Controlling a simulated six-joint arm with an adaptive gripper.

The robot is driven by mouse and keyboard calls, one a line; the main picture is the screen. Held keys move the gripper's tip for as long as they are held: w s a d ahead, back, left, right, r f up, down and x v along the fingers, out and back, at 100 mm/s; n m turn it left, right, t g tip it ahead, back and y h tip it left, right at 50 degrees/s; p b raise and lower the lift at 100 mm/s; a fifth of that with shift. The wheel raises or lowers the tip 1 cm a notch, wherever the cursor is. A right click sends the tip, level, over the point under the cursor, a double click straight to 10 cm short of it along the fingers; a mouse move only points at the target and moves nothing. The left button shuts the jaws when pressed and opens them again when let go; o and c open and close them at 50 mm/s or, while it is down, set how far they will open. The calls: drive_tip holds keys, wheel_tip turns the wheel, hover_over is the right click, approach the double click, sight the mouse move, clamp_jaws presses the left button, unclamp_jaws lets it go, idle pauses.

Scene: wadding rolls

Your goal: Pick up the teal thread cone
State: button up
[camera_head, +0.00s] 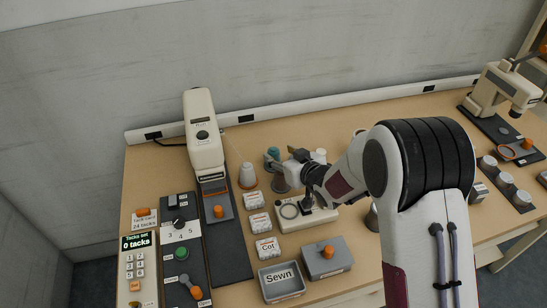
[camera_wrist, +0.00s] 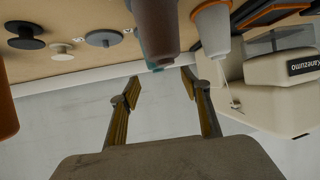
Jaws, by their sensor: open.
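The teal thread cone (camera_head: 273,152) stands on the table near the back wall, partly hidden by my gripper in the head view. In the wrist view, a teal sliver (camera_wrist: 147,54) shows behind a brown-grey cone (camera_wrist: 157,25). My gripper (camera_head: 271,164) is open at the cones, with its fingers spread in the wrist view (camera_wrist: 160,84). The cones appear just beyond the fingertips, and nothing is visible between the fingers. I cannot tell the exact gap to the teal cone.
A white-grey cone (camera_head: 248,175) on an orange base stands left of my gripper. A cream sewing machine (camera_head: 203,130) is farther left. Labelled white boxes (camera_head: 259,222), a grey "Sewn" tray (camera_head: 282,296) and a grey box with an orange knob (camera_head: 327,264) lie in front.

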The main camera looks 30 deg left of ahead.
sight(274, 149)
drive_tip(key=shift+w+a+f, duration=0.25)
drive_tip(key=shift+a+f, duration=0.05)
drive_tip(key=shift+a, duration=0.1)
drive_tip(key=shift+w+a, duration=0.1)
drive_tip(key=shift+x, duration=2.5)
drive_tip(key=shift+w, duration=0.1)
drive_tip(key=c, duration=1.3)
